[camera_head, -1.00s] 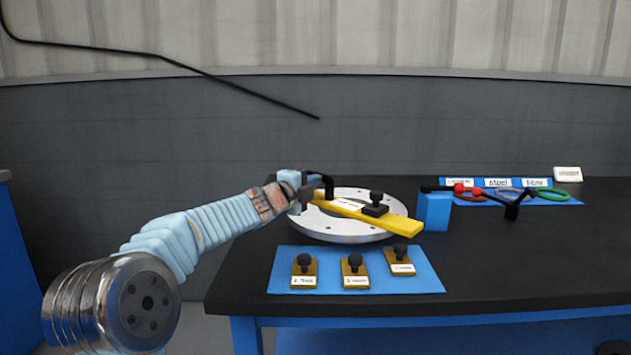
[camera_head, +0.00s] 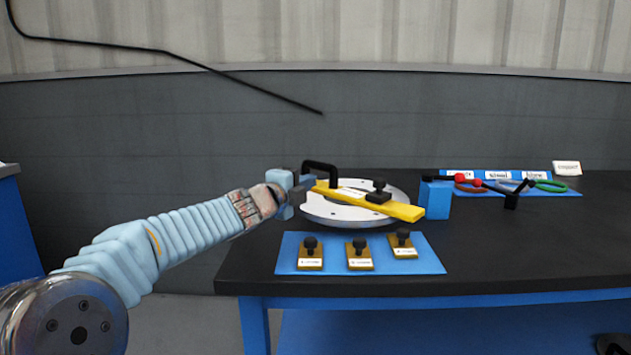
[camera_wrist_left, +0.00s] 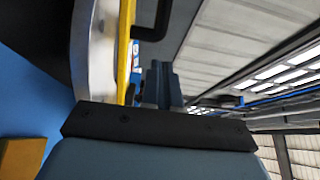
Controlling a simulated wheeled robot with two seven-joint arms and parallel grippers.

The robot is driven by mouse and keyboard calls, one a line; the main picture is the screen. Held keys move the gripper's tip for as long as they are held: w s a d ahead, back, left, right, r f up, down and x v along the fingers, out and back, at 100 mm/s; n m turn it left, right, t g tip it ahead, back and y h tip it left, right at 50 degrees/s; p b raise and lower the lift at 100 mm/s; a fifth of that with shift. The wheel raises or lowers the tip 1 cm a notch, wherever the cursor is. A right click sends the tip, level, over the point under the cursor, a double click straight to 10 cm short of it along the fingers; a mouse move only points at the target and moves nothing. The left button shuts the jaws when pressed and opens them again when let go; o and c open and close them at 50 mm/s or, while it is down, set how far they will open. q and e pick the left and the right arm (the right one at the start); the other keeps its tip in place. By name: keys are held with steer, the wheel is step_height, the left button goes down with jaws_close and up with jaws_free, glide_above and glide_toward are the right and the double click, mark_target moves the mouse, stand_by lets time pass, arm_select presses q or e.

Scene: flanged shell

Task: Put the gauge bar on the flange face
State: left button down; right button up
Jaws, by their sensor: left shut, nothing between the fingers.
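The yellow gauge bar (camera_head: 405,210) lies across the silvery round flange face (camera_head: 345,215), its right end reaching past the rim. It has a black arched handle (camera_head: 320,168) at its left end and a black knob clamp (camera_head: 379,191) toward the right. My left gripper (camera_head: 307,184) is shut and empty, just left of the handle. The left wrist view shows the shut fingers (camera_wrist_left: 160,85) beside the yellow bar (camera_wrist_left: 124,50) and black handle (camera_wrist_left: 150,30). Whether the fingers touch the handle is unclear. My right gripper is not in view.
A blue mat (camera_head: 290,262) in front of the flange carries several brown knobbed blocks (camera_head: 360,256). A blue block (camera_head: 436,198) stands at the bar's right end. Behind it lie a black piece with red balls (camera_head: 477,182) and a green ring (camera_head: 550,187). The table's right front is clear.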

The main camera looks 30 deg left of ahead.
arm_select(q)
steer(key=s, duration=0.3)
steer(key=shift+s, duration=0.35)
